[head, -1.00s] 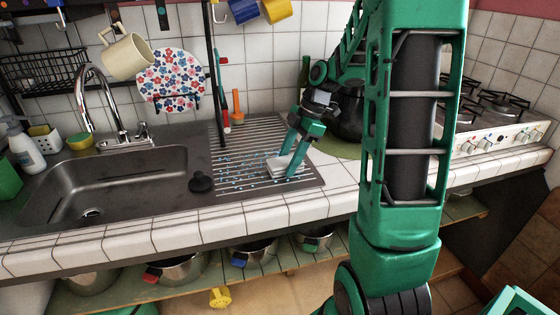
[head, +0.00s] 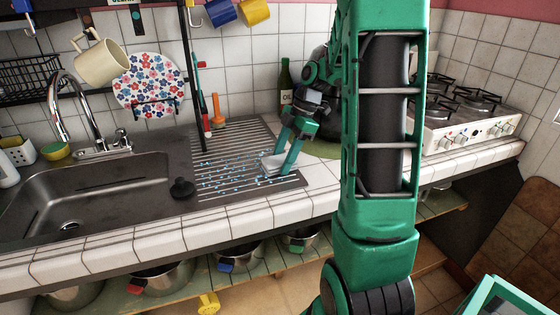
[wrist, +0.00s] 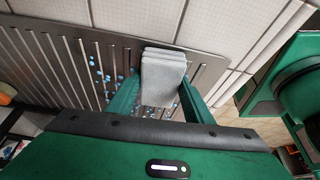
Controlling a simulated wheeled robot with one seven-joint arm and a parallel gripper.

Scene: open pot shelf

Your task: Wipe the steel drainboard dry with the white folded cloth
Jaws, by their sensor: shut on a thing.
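The white folded cloth (head: 272,163) is a small, pale layered pad, held over the right part of the steel drainboard (head: 296,181). My gripper (head: 279,166) is shut on it, with a green finger on either side; the wrist view shows the cloth (wrist: 162,72) between the fingers. Blue water drops (head: 225,172) are scattered over the ribbed board, mostly left of the cloth. In the wrist view, drops (wrist: 97,74) lie left of the cloth and some show between the fingers. I cannot tell whether the cloth touches the board.
A black stopper (head: 182,188) sits at the board's left edge beside the sink (head: 90,205). A green bottle (head: 285,88) and a dark pot stand behind my gripper. Red and orange-handled tools (head: 216,110) stand at the back. The stove (head: 470,115) is at right.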

